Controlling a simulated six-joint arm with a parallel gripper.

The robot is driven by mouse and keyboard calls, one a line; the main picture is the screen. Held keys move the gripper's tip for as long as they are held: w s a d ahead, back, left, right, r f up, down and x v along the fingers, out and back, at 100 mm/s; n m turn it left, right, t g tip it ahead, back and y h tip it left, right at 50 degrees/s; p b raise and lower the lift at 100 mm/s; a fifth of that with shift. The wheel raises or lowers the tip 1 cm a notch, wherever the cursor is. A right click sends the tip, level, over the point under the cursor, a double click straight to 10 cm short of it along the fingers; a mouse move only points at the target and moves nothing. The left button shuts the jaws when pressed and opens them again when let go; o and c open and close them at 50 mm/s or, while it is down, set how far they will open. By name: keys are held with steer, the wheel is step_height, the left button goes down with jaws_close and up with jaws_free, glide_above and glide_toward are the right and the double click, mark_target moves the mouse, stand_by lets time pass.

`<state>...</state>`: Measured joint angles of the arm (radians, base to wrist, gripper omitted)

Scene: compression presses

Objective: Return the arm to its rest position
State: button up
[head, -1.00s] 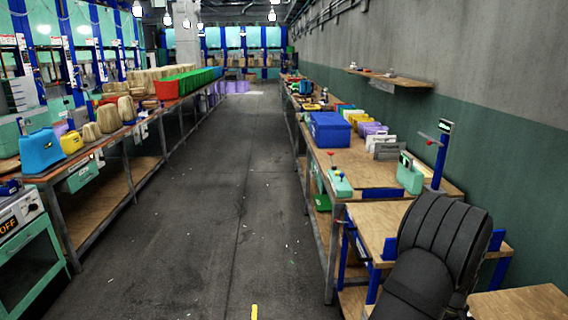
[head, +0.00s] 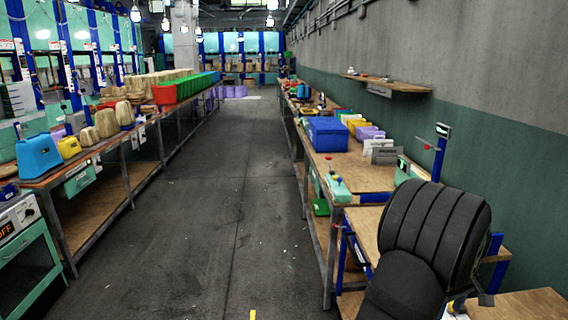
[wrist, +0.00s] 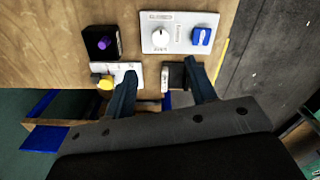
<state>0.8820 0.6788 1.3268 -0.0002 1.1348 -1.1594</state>
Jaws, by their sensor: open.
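My arm, with its black ribbed cover, fills the lower right of the head view, over the near workbench (head: 375,222). The tip of my gripper is mostly hidden behind it there. In the wrist view my gripper (wrist: 163,72) is open, with two dark blue fingers apart and nothing between them. Beyond the fingers is a wooden panel (wrist: 60,35) with a white control plate (wrist: 180,32) carrying a white knob and a blue switch. A black box with a purple knob (wrist: 102,43) and a yellow knob (wrist: 103,82) are left of it.
A blue bin (head: 327,134) and green boxes stand on the right bench. A small shelf (head: 388,84) and a blue post (head: 439,155) are near the wall. A long bench (head: 110,140) with coloured containers lines the left. The dark floor aisle (head: 225,190) between is clear.

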step_height(320, 180, up, 6)
step_height(320, 180, down, 18)
steer(key=shift+r, duration=0.25)
steer(key=shift+f, duration=0.35)
steer(key=m, duration=0.4)
steer(key=shift+r, duration=0.1)
steer(key=m, duration=0.4)
steer(key=shift+a+m, duration=0.15)
steer(key=shift+m, duration=0.25)
steer(key=m, duration=0.4)
steer(key=shift+m, duration=0.3)
steer(key=shift+w+m, duration=0.1)
steer(key=shift+m, duration=1.9)
